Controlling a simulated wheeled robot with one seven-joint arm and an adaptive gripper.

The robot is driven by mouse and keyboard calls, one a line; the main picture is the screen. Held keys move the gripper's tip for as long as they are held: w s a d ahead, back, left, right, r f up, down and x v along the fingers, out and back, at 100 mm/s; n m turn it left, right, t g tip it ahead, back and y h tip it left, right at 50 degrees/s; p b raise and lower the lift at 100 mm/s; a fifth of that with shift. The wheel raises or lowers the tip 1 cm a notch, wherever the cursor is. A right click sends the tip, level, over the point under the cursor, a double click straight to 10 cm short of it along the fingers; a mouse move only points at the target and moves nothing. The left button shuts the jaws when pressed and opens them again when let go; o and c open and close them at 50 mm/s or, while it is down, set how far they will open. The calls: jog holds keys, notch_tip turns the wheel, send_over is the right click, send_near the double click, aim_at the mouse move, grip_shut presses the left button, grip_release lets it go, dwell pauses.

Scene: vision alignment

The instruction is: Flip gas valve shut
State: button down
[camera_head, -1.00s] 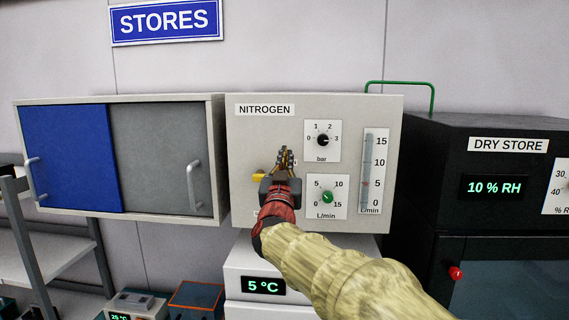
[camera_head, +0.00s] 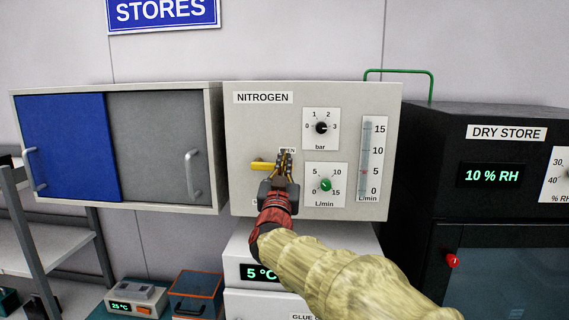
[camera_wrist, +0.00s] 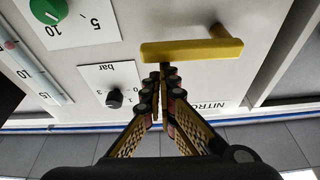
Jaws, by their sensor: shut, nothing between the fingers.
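The nitrogen panel (camera_head: 245,122) is a pale box on the wall. Its yellow valve lever (camera_head: 263,166) lies roughly level on the panel's left half, with its right part hidden behind my gripper (camera_head: 284,157). In the wrist view, the yellow lever (camera_wrist: 190,50) runs across the picture just beyond my gripper's fingertips (camera_wrist: 162,78). The fingers are drawn together with nothing between them. The tips overlap the lever's near edge in the picture; I cannot tell whether they touch it.
Right of the lever are a black pressure knob (camera_head: 321,128), a green flow knob (camera_head: 326,184) and a flow tube (camera_head: 372,150). A cabinet (camera_head: 213,150) with sliding doors adjoins on the left. A black dry store (camera_head: 450,150) stands on the right.

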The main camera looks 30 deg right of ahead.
jog(key=w+a+f+m+g+b, duration=0.1)
jog(key=f+m+b, duration=0.4)
jog(key=m, duration=0.5)
jog(key=w+a+f+m+g+h+b, duration=0.1)
jog(key=a+f+m+g+b, duration=0.3)
jog(key=m, duration=0.7)
jog(key=shift+w+f+m+g+h+b, duration=0.3)
jog(key=shift+w+f+g+b, duration=0.4)
jog(key=shift+f+g+b, duration=0.35)
jog(key=shift+d, duration=0.2)
